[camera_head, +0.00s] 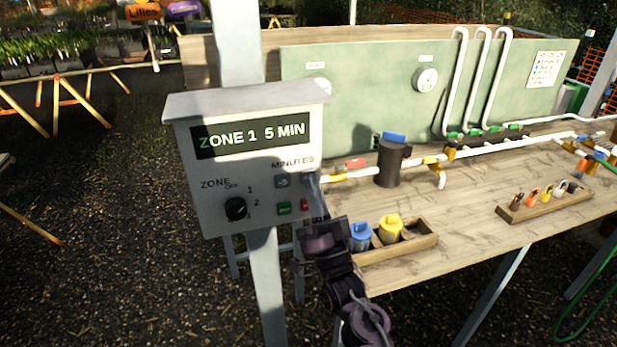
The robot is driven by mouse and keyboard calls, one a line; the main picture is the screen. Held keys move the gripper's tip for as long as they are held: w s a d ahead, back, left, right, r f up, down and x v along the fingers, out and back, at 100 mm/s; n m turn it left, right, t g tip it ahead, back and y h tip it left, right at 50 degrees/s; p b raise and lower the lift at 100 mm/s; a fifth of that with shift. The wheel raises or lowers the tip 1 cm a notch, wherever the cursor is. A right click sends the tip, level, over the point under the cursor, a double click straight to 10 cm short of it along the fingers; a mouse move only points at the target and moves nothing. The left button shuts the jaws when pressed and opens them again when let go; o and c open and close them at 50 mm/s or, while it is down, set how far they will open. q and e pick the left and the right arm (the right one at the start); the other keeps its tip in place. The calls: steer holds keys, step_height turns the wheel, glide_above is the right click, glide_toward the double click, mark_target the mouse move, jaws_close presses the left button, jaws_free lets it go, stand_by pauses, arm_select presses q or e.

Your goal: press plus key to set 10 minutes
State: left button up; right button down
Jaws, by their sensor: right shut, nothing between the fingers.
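The white control box (212,170) stands on a post, and its display (250,136) reads "ZONE 1 5 MIN". Under the word MINUTES is a grey key (282,182); its sign is too small to read. A second key beside it, to the right, is largely hidden by my right gripper (315,184). The gripper is shut and empty, its tips at the right edge of the box front. I cannot tell whether they touch the key. A black zone knob (236,208), a green button (284,208) and a red switch (304,204) sit lower. My left gripper is out of view.
A wooden bench (460,205) stands to the right with white pipes, a black cylinder (390,163) and a tray (400,245) holding blue and yellow parts. A smaller tray (545,208) lies farther right. Gravel is open at the left.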

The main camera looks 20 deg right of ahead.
steer(key=shift+w, duration=0.4)
steer(key=shift+s, duration=0.2)
stand_by(0.5)
steer(key=shift+s, duration=0.6)
steer(key=s+p, duration=0.2)
steer(key=s, duration=0.3)
stand_by(0.6)
